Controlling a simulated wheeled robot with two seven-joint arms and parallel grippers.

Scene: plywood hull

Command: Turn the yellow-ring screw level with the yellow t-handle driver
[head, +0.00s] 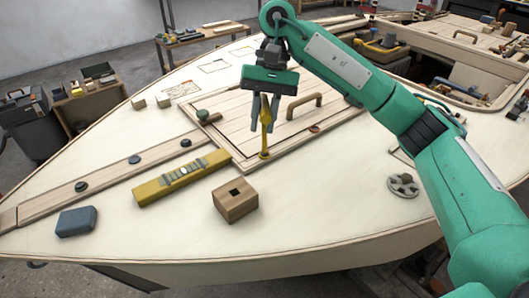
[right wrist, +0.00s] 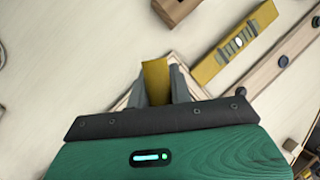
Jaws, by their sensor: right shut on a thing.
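My right gripper (head: 266,124) is shut on the yellow t-handle driver (head: 266,117). The driver stands upright beneath it, with its lower end at the yellow-ring screw (head: 264,155) near the front corner of the hatch panel (head: 228,145). The tip and ring overlap there, so I cannot tell how well they are seated. In the right wrist view, the gripper's fingers (right wrist: 163,88) flank the yellow handle (right wrist: 156,75); the screw is hidden. My left gripper is not in view.
A yellow spirit level (head: 181,178) lies left of the hatch, beside a wooden strip (head: 110,178) with dark knobs. A wooden block with a square hole (head: 235,200) stands in front. A blue-grey block (head: 76,221) and a grey handwheel (head: 403,185) lie on the deck. A wooden handle (head: 304,105) rises from the hatch.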

